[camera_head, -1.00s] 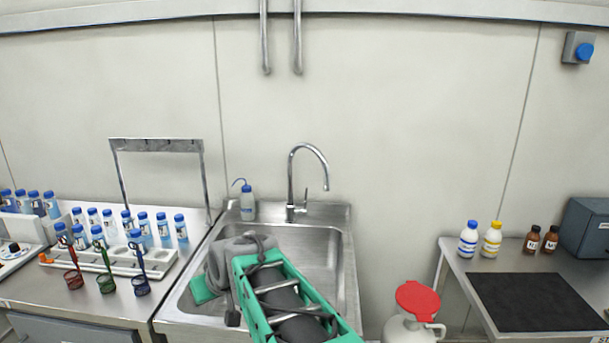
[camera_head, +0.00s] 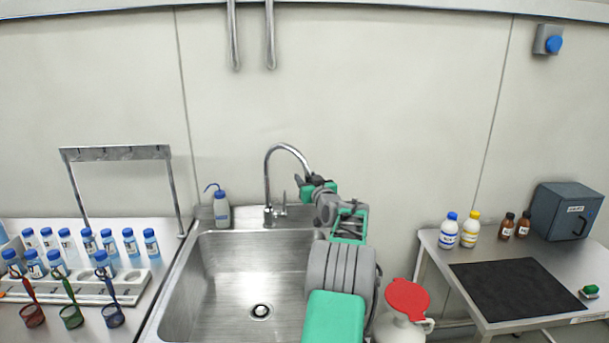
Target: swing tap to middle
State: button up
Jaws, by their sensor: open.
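The chrome tap (camera_head: 268,178) stands on the back rim of the steel sink (camera_head: 205,268). Its arched spout rises and curves to the right, over the right part of the basin. My arm reaches up from the lower right, and my gripper (camera_head: 312,181) is at the outlet end of the spout. The spout's tip is hidden behind or between the fingers, and I cannot tell whether they touch it. The jaws are open. The tap's small lever shows just right of its base.
A blue-capped wash bottle (camera_head: 222,210) stands left of the tap. A white jug with a red lid (camera_head: 408,299) is right of my arm. Several bottles and a rack fill the left bench. The basin's left side is clear.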

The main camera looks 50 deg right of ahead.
jog(key=shift+w+d, duration=0.2)
jog(key=shift+w, duration=0.2)
jog(key=shift+c, duration=0.5)
grip_shut()
dwell(0.7)
